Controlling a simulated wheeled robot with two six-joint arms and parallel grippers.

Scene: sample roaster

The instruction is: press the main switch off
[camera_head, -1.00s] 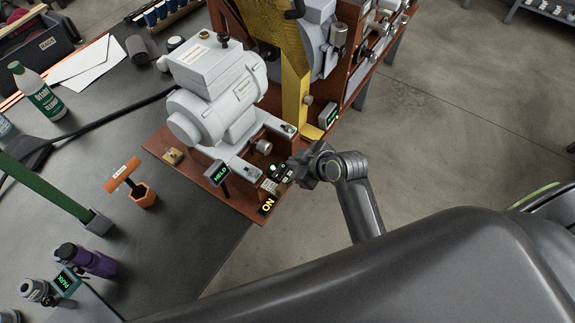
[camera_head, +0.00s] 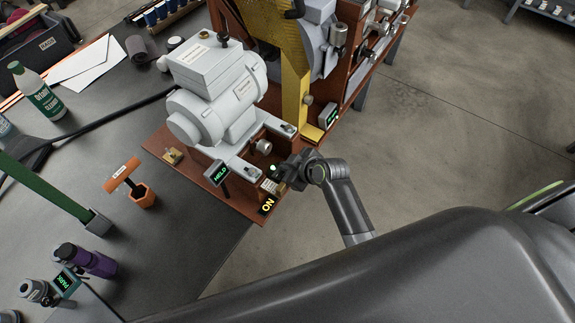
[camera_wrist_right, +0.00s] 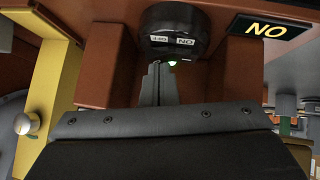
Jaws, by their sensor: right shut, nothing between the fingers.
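The main switch is a dark rounded housing (camera_wrist_right: 175,30) in the right wrist view, with small white labels that appear to read OFF and ON, turned over in this view. A green glow shows just below the labels. In the head view the switch panel (camera_head: 269,186) sits at the front corner of the brown base, with a green lamp, partly hidden by my right gripper (camera_head: 283,174). A small display (camera_head: 267,205) beside it reads ON. My right gripper's shut, empty fingers (camera_wrist_right: 161,70) point at the labelled side, very close; contact cannot be told. My left gripper is not in view.
The grey motor (camera_head: 215,105) and a HELD display (camera_head: 217,173) stand left of the switch. A yellow upright (camera_head: 296,90) rises behind it. An orange tool holder (camera_head: 142,195) and purple bottle (camera_head: 88,261) are on the dark table. Open floor lies right.

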